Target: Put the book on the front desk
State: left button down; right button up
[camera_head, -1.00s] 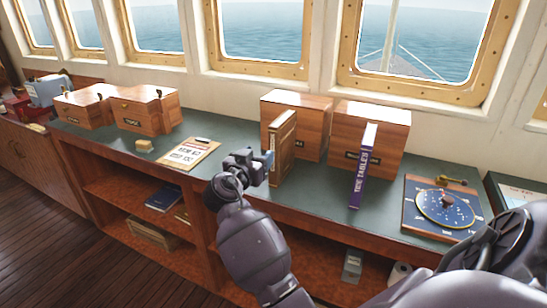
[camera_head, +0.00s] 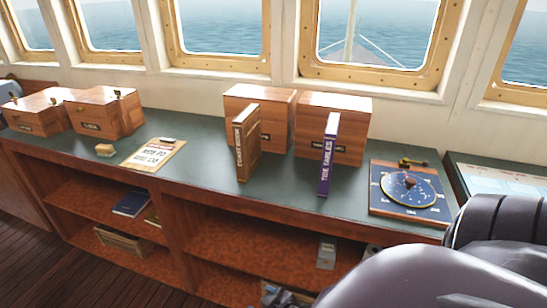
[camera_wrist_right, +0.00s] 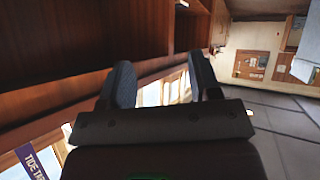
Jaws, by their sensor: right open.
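A brown book (camera_head: 247,145) stands upright on the green-topped desk (camera_head: 290,188), spine toward me, in front of a wooden box. A purple book marked as tide tables (camera_head: 328,155) stands upright to its right, and part of it shows in the right wrist view (camera_wrist_right: 32,162). My right gripper (camera_wrist_right: 162,65) is open with nothing between its fingers. In the head view my right arm fills the lower right, and a dark part shows at the bottom edge below the desk top. No gripper touches the brown book. My left gripper is not in view.
Wooden boxes (camera_head: 258,98) (camera_head: 345,108) stand behind the books. A clipboard (camera_head: 155,153) and a small yellowish block (camera_head: 105,150) lie to the left, a round dial instrument (camera_head: 408,188) to the right. Open shelves below hold a blue book (camera_head: 132,203). Desk between clipboard and brown book is clear.

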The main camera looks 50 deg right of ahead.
jog(key=shift+y, duration=0.6)
jog(key=s, duration=0.1)
jog(key=s+a, duration=0.1)
jog(key=s, duration=0.1)
jog(key=s+a+f, duration=0.1)
jog(key=s, duration=0.1)
